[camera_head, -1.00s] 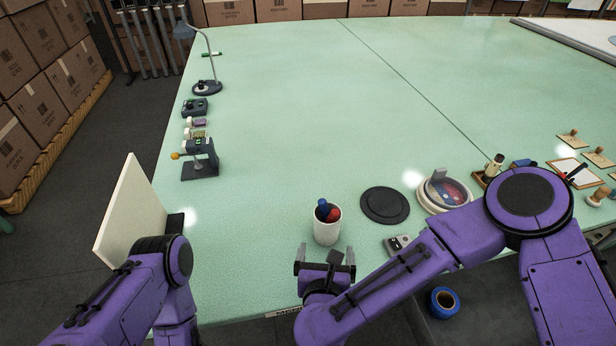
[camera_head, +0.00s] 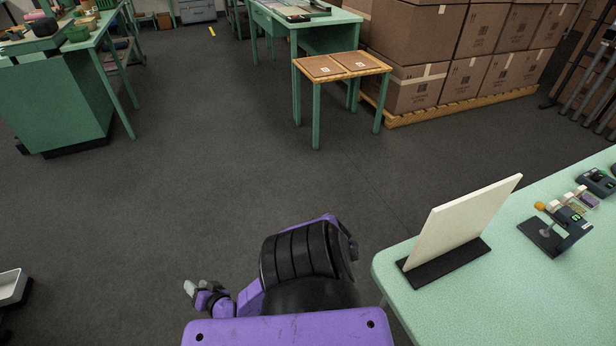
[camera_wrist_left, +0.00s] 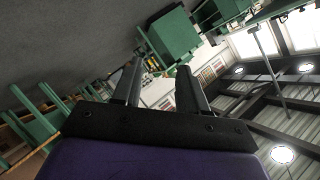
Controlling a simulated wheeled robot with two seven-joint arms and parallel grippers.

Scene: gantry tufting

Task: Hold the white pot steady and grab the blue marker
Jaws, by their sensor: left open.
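The white pot and the blue marker are outside both current views. My left gripper (camera_head: 192,289) shows small at the lower left of the head view, out over the dark floor and away from the table. In the left wrist view its two dark fingers (camera_wrist_left: 158,82) stand apart with nothing between them, so it is open and empty. My right gripper is in neither current view.
The green table (camera_head: 480,300) is at the lower right, with an upright white board (camera_head: 462,222) near its corner and small devices (camera_head: 560,228) beyond. A low wooden-topped stand (camera_head: 342,66) and stacked boxes (camera_head: 412,85) stand behind. Much floor is clear.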

